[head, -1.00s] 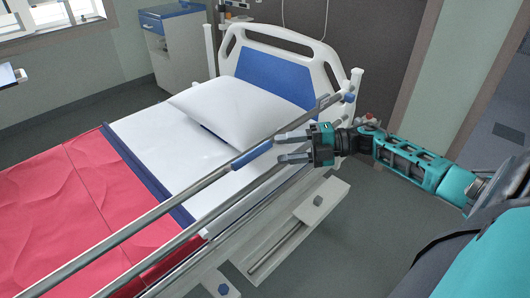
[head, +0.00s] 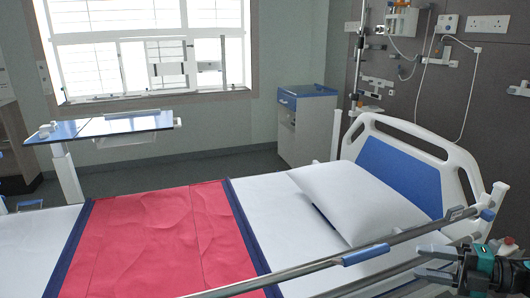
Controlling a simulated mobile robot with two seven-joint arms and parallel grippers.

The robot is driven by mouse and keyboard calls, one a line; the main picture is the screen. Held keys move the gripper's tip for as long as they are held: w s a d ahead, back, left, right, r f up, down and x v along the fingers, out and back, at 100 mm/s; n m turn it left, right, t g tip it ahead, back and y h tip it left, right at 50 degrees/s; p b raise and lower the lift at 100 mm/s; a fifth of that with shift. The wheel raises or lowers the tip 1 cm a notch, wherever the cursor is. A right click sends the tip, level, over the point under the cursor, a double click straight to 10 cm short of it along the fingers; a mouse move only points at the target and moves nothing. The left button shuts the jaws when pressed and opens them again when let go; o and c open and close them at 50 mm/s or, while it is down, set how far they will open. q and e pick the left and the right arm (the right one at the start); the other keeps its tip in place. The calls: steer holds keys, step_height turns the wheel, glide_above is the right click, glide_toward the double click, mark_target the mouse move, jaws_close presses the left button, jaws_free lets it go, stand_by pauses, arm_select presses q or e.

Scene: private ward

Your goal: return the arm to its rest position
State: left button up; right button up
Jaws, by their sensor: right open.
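My right gripper (head: 428,263), teal and black with grey fingers, is at the lower right of the head view. It is open, its two fingers apart and pointing left, with nothing seen between them. It is beside the near bed rail (head: 332,261), close to the head end of the bed; whether it touches the rail is not clear. The rest of the right arm is cut off by the picture's edge. My left gripper is not in view.
The bed has a red cover (head: 160,240), a white pillow (head: 358,203) and a headboard (head: 405,165). An overbed table (head: 115,124) stands beyond it at the left, a bedside cabinet (head: 308,125) by the far wall. Small bottles (head: 508,247) are behind the gripper.

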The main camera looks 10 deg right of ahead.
steer(key=s+a+f+m+t+h, duration=0.2)
steer(key=a+f+m+t+h, duration=0.5)
steer(key=a+f+m, duration=0.75)
steer(key=s+a+f+m+g+h, duration=0.4)
steer(key=s+a+m+g, duration=0.2)
steer(key=s+a+m, duration=0.3)
steer(key=shift+a+f+m, duration=0.4)
steer(key=shift+a+m, duration=0.05)
steer(key=shift+a, duration=0.05)
steer(key=shift+c, duration=0.4)
